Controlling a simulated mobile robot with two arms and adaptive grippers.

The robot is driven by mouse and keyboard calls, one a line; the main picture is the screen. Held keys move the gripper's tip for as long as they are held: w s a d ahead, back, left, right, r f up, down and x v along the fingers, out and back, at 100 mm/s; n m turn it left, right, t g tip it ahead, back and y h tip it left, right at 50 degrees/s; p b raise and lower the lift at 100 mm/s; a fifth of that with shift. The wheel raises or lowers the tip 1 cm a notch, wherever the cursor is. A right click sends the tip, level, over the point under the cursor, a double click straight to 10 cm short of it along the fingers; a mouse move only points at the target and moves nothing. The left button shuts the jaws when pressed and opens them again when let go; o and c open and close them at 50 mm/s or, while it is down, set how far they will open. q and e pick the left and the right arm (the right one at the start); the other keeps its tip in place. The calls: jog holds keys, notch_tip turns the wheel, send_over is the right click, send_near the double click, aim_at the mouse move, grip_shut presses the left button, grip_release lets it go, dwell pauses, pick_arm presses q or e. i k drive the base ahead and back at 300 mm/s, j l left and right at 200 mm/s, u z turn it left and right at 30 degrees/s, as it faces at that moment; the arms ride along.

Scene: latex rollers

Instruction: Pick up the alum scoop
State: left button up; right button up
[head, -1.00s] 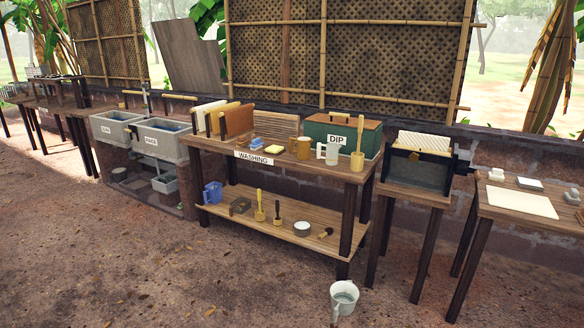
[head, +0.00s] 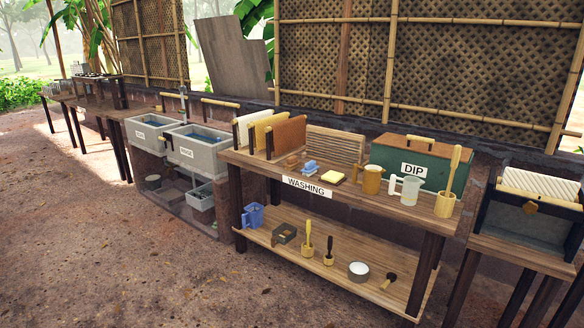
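No thing in view is labelled as the alum scoop, and I cannot tell for sure which it is. On the lower shelf of the washing table, a small dark tool with a short handle (head: 389,281) lies at the right end. A yellow tool with an upright handle (head: 307,246) and a dark-handled tool (head: 328,252) stand further left. A round white tub (head: 358,271) sits between the dark-handled tool and the small dark one. Neither of my grippers is in view.
The washing table (head: 345,187) holds a mug (head: 372,180), a clear jug (head: 404,188), a wooden pot with a paddle (head: 446,203) and a green box (head: 440,160). Grey sinks (head: 198,156) stand left, a roller stand (head: 530,225) right. The dirt floor in front (head: 130,250) is clear.

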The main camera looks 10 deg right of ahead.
aim_at(392, 277)
jog(key=i+j+z, duration=0.1)
jog(key=i+z, duration=0.25)
jog(key=i+j+z, duration=0.3)
jog(key=i, duration=0.2)
jog(key=i+j+z, duration=0.35)
jog(key=i+l, duration=0.05)
jog(key=l, duration=0.05)
